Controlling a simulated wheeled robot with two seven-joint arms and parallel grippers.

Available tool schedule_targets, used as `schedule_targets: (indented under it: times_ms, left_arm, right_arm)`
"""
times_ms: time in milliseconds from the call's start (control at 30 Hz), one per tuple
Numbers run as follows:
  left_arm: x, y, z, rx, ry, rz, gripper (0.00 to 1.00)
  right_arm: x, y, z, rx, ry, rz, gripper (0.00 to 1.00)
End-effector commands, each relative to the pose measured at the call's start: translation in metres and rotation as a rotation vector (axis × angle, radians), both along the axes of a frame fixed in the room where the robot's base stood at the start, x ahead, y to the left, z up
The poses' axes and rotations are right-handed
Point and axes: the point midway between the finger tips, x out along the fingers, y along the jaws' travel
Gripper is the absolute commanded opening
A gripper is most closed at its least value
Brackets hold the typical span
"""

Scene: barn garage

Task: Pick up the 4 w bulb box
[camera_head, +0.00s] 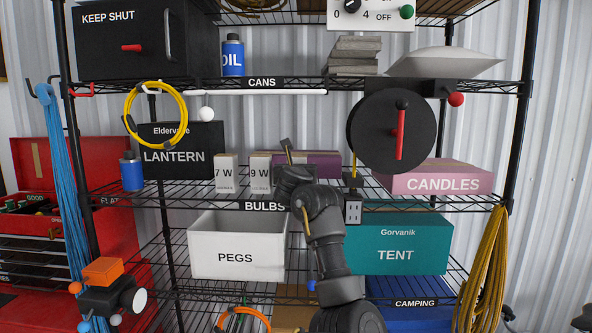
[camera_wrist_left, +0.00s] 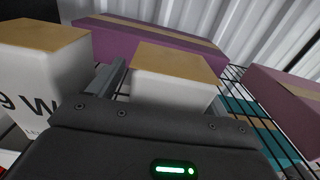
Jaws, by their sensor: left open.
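A white box with a tan top (camera_wrist_left: 175,62) stands just ahead of my left gripper in the left wrist view. Its label is not visible, so I cannot read whether it is the 4 W box. In the head view my left gripper (camera_head: 291,160) reaches to the middle shelf, right of the 9 W box (camera_head: 260,174), and hides the box in front of it. My left gripper is open; one finger (camera_wrist_left: 105,80) shows between the 9 W box (camera_wrist_left: 40,75) and the unlabelled box. My right gripper is not in view.
The 7 W box (camera_head: 227,172) stands left of the 9 W box. A purple box (camera_head: 322,164) lies behind them. A pink candles box (camera_head: 437,178) is to the right, and a black lantern box (camera_head: 182,150) to the left.

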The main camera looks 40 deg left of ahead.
Motion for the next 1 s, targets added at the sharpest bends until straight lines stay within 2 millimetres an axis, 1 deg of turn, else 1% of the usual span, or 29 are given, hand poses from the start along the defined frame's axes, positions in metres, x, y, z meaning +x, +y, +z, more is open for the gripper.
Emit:
schedule_targets:
  times_ms: [100, 233, 600, 867, 1000]
  left_arm:
    - [0.0019, 0.0005, -0.0001, 0.001, -0.002, -0.001, 0.78]
    - [0.0017, 0.0002, -0.0003, 0.000, -0.001, -0.001, 0.78]
    - [0.0014, 0.0003, -0.0005, 0.001, -0.001, -0.001, 0.30]
    - [0.0015, 0.0002, 0.0001, 0.000, -0.001, -0.001, 0.30]
    - [0.0018, 0.0001, 0.0041, 0.000, -0.001, -0.001, 0.30]
  right_arm:
    - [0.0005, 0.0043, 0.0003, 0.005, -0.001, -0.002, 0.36]
    - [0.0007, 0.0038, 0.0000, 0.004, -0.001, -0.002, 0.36]
    - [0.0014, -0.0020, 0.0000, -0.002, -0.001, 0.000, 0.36]
    - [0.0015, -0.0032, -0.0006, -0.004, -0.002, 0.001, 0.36]
    - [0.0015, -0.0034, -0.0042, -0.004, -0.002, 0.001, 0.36]
